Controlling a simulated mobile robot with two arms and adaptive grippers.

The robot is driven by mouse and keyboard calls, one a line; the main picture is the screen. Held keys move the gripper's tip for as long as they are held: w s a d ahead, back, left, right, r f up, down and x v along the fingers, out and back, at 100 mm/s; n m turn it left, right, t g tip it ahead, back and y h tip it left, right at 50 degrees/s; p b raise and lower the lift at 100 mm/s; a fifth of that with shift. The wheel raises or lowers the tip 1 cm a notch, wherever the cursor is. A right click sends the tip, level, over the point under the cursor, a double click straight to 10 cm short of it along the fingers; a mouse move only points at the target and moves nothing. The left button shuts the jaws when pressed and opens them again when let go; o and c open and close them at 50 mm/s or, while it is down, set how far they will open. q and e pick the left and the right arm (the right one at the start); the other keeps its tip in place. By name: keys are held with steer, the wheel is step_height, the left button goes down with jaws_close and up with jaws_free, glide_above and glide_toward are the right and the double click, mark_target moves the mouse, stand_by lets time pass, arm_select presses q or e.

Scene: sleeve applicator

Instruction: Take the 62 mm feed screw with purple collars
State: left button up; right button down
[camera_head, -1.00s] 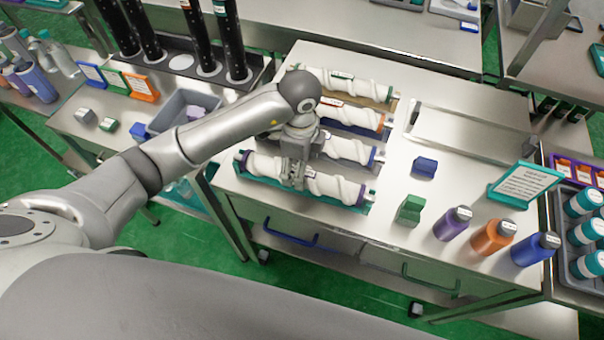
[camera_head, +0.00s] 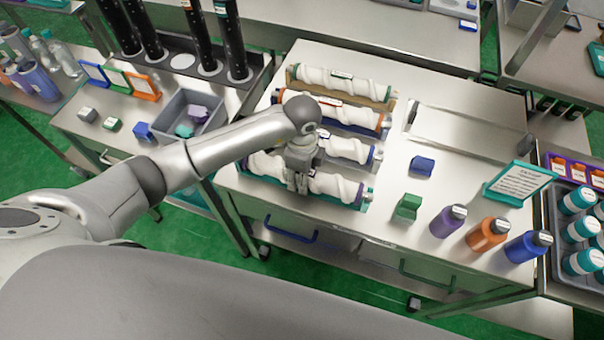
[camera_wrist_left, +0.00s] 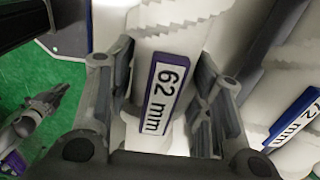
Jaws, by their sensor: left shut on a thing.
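The 62 mm feed screw (camera_head: 338,186) is a white spiral roller with purple at its end, lying in the front teal-edged cradle of the bench. In the left wrist view its purple-edged label (camera_wrist_left: 164,95) reads "62 mm". My left gripper (camera_head: 299,184) comes down from above and is shut around the screw's middle. In the left wrist view its fingers (camera_wrist_left: 162,100) stand on either side of the label. The gripper hides the screw's middle. A grey gripper, apparently my right one (camera_wrist_left: 42,112), hangs over the floor in the left wrist view; its jaws are unclear.
Close behind lie a blue-collared 72 mm screw (camera_head: 350,149), an orange-collared screw (camera_head: 340,112) and a green-labelled screw (camera_head: 345,84). To the right are a blue block (camera_head: 423,166), a green block (camera_head: 407,207) and purple (camera_head: 448,221), orange (camera_head: 487,234) and blue (camera_head: 528,246) bottles.

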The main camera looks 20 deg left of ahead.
arm_select(q)
steer(key=c, duration=0.5)
steer(key=shift+w+r, duration=0.1)
